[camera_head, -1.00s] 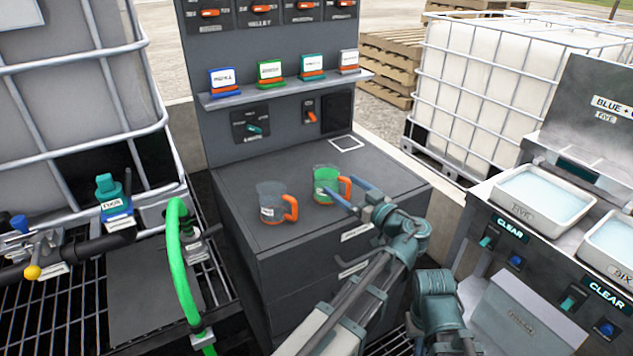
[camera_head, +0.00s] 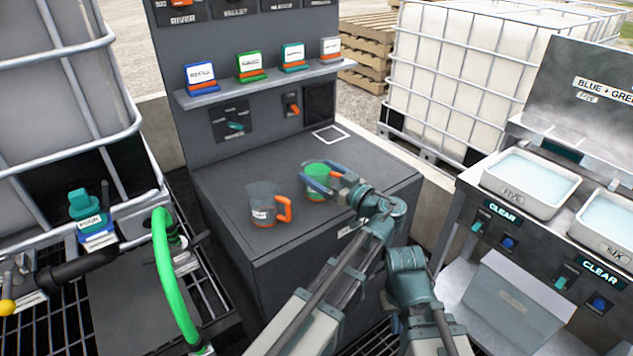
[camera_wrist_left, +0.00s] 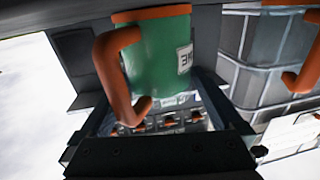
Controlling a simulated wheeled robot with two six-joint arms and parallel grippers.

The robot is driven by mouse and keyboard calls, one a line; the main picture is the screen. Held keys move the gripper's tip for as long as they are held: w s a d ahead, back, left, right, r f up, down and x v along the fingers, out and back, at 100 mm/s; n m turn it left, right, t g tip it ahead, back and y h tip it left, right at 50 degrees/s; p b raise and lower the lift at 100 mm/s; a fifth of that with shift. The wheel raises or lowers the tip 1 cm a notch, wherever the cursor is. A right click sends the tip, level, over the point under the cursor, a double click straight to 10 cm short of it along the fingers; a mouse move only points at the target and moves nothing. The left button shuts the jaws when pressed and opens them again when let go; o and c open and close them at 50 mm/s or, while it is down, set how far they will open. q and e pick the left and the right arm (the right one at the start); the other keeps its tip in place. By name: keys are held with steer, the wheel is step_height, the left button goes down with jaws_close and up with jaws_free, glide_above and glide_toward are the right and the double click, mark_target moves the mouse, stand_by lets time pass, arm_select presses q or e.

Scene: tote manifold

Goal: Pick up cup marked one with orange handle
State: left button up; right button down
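The green cup (camera_head: 318,194) with an orange handle stands upright on the dark cabinet top (camera_head: 225,180). In the left wrist view the green cup (camera_wrist_left: 158,60) appears upside down, its white label (camera_wrist_left: 185,59) reads ONE, and its orange handle (camera_wrist_left: 110,75) faces the gripper. My left gripper (camera_head: 315,178) is open, with its fingers on either side of the cup; contact is not clear. A grey see-through cup (camera_head: 262,207) with an orange handle and a white label stands to the left. My right arm shows at the lower middle, but its fingers are not visible.
A shelf (camera_head: 260,84) with several coloured label blocks is behind the cups. A white square outline (camera_head: 329,135) marks the cabinet top behind the green cup. White trays (camera_head: 530,184) stand at right; a green hose (camera_head: 165,270) is at left.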

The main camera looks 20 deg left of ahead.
arm_select(q)
steer(key=shift+a, duration=0.1)
steer(key=c, duration=1.1)
steer(key=shift+r, duration=0.1)
steer(key=shift+c, duration=0.2)
arm_select(e)
steer(key=shift+r, duration=0.15)
